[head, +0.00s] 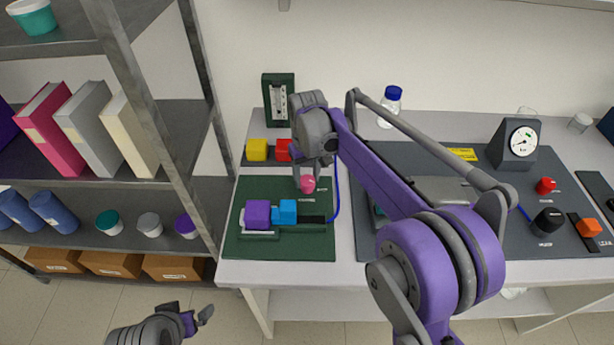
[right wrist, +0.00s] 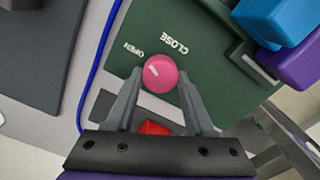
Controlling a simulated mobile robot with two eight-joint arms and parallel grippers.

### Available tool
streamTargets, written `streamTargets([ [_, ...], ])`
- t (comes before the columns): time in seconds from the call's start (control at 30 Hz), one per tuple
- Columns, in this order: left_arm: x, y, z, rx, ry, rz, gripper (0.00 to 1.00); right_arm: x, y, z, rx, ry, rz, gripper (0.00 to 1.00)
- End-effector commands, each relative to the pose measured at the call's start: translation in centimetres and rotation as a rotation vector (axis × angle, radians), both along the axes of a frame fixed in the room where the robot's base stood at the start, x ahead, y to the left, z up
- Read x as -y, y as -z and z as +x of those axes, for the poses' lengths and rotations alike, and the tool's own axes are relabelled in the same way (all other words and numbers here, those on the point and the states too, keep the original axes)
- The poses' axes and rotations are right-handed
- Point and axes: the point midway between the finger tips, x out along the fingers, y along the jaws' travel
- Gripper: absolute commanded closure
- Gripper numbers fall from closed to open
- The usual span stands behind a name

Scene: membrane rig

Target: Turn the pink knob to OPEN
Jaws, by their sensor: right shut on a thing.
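The pink knob (head: 308,184) sits on the green board (head: 290,247) at its upper right in the head view. In the right wrist view the knob (right wrist: 160,73) shows from above, with a short white mark slanting to the upper left, on the side of the OPEN label (right wrist: 132,50). The CLOSE label (right wrist: 173,42) is above the knob to the right. My right gripper (head: 307,178) is shut on the knob, one finger on each side, also in the right wrist view (right wrist: 160,90). My left gripper (head: 197,320) is low at the left, away from the table, its jaw gap unclear.
Purple (head: 257,214) and blue (head: 288,211) blocks sit on the board in front of the knob. Yellow (head: 257,149) and red (head: 283,150) blocks stand behind it. A blue tube (head: 338,195) runs close by on the right. A shelf post (head: 165,150) stands left.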

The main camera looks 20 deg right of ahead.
Motion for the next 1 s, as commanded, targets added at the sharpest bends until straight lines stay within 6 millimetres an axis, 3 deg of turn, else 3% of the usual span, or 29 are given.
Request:
streamTargets([
  [0.5,0.00,0.19,-0.06,-0.001,0.000,0.000,0.00,-0.09,-0.07,-0.02,0.001,-0.362,0.000,1.00],
  [1.0,0.00,0.22,-0.07,-0.001,0.000,0.000,0.00,-0.10,-0.07,-0.01,0.001,-0.443,-0.001,1.00],
])
